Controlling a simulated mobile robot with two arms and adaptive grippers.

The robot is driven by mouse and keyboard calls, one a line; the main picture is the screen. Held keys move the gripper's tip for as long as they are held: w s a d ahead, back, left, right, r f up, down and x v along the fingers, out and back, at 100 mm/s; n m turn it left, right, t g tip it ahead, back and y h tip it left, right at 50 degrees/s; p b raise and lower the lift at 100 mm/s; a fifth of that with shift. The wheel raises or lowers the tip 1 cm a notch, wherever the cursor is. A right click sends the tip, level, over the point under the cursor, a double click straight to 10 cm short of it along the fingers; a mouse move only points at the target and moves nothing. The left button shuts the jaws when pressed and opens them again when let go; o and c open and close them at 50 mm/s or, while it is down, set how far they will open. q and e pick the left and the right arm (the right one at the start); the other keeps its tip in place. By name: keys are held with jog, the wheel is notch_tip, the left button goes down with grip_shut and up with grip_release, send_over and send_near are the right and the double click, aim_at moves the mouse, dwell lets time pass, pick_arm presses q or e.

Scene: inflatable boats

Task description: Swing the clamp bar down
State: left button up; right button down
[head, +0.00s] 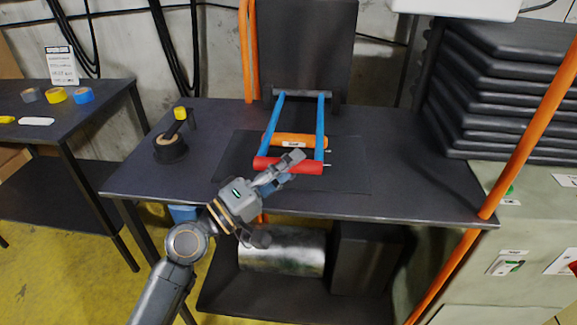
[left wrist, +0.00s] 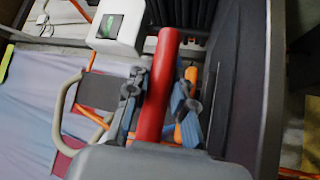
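The clamp bar shows as a red crossbar (head: 262,163) joined by two blue side arms (head: 321,120) to a grey hinge rod (head: 302,93) farther back. An orange cylinder (head: 312,138) with a white label lies between the side arms. My left gripper (head: 286,168) is at the middle of the red crossbar. In the left wrist view, the red crossbar (left wrist: 163,75) runs between the two fingers of my left gripper (left wrist: 158,105), which sit close on both sides with no clear gap. My fingers hide part of it. My right gripper is not in view.
The dark worktable (head: 400,165) is mostly clear to the right. A tape roll on a dispenser (head: 170,147) stands at the left. A black upright panel (head: 308,50) is behind the clamp. An orange pole (head: 525,130) crosses the right side. A metal cylinder (head: 290,252) lies on the lower shelf.

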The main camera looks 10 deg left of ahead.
pick_arm(q)
jog(key=o, duration=0.4)
jog(key=shift+w+d, duration=0.1)
jog(key=shift+d, duration=0.15)
jog(key=shift+a+f, duration=0.1)
jog(key=shift+a, duration=0.15)
jog(key=v, duration=1.1)
jog(key=shift+s+a, duration=0.15)
jog(key=shift+s, duration=0.25)
